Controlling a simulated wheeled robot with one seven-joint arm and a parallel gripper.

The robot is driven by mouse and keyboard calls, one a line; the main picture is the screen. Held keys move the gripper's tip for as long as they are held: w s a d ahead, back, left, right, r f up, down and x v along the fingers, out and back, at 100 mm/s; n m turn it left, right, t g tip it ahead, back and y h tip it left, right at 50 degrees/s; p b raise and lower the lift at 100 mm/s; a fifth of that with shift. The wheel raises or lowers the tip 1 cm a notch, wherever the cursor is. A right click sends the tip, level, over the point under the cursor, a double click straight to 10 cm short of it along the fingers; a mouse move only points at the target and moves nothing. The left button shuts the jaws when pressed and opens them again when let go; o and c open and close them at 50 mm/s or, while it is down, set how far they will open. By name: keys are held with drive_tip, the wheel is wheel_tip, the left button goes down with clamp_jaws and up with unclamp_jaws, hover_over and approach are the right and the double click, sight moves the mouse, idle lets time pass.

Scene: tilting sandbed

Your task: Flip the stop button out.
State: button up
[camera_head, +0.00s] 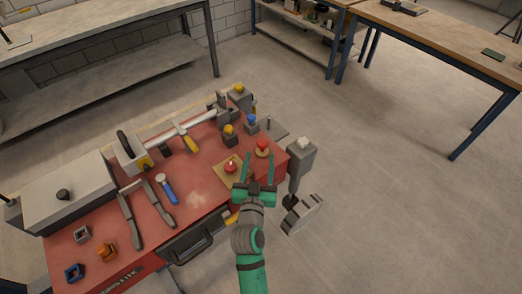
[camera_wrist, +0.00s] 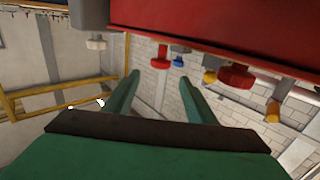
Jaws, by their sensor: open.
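Two red mushroom-type buttons stand on the red bench top. One red button (camera_head: 230,168) sits on a square yellowish plate near the front edge; the other red button (camera_head: 262,147) stands on a round tan base farther back and right. I cannot tell for sure which is the stop button. Both show in the inverted wrist view, the larger red knob (camera_wrist: 236,77) right of my fingers and the smaller red knob (camera_wrist: 161,58) above the space between them. My gripper (camera_head: 258,167) is open and empty, its fingers pointing to the back. It also shows in the wrist view (camera_wrist: 158,78).
A yellow knob (camera_head: 228,130) and a blue knob (camera_head: 251,119) stand behind the red ones. A grey post with a white top (camera_head: 302,145) stands at the bench's right end. Hand tools and a blue handle (camera_head: 166,190) lie left. The floor to the right is clear.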

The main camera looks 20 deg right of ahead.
drive_tip(key=shift+v, duration=1)
drive_tip(key=shift+s, duration=0.15)
drive_tip(key=shift+a, duration=0.15)
